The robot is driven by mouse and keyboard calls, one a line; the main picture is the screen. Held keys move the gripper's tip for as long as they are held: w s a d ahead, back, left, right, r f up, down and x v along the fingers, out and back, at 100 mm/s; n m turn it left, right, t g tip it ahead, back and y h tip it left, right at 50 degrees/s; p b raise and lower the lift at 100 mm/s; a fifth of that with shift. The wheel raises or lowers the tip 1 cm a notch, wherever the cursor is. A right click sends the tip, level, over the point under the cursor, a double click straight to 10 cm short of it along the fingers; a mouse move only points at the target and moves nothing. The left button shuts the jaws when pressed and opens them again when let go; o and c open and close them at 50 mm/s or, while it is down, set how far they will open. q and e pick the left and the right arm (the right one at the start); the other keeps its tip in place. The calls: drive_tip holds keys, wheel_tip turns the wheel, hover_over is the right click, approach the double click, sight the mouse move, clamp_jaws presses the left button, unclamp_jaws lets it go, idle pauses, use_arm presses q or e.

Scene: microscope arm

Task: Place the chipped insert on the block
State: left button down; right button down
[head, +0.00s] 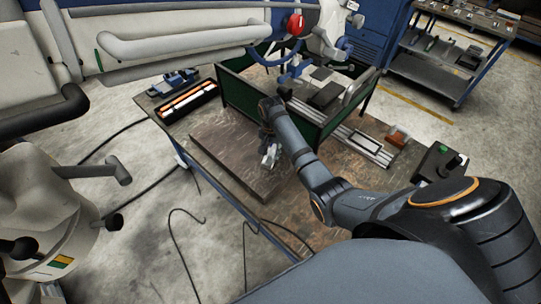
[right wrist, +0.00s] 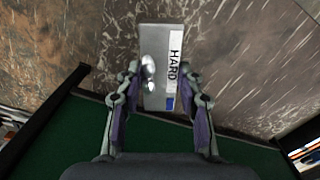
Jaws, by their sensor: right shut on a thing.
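A grey block with a white HARD label (right wrist: 173,35) lies between the fingertips of my right gripper (right wrist: 160,75) in the right wrist view. My right gripper is shut on this block, with a finger along each side. A small shiny metal piece (right wrist: 148,68), perhaps the chipped insert, shows on the block's left part near the left fingertip; its shape is hard to make out. In the head view, the right gripper (head: 267,142) points down over the brown board (head: 225,140), and the pale block (head: 270,157) shows small below it. My left gripper is not in view.
A green-walled bay (head: 235,100) stands behind the board, with dark items inside. A black tray with orange-and-white bars (head: 188,100) lies at the back left. A large white jointed arm (head: 180,45) hangs over the left. A green-button box (head: 440,160) sits at right.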

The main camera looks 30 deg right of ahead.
sight(271, 154)
wheel_tip(271, 154, down, 2)
drive_tip(key=shift+f, duration=0.65)
drive_tip(key=shift+f, duration=0.1)
drive_tip(key=c, duration=0.8)
unclamp_jaws()
drive_tip(key=shift+s, duration=0.15)
drive_tip(key=shift+c, duration=0.2)
wheel_tip(271, 154, up, 12)
drive_tip(key=b, duration=0.1)
drive_tip(key=shift+a, duration=0.1)
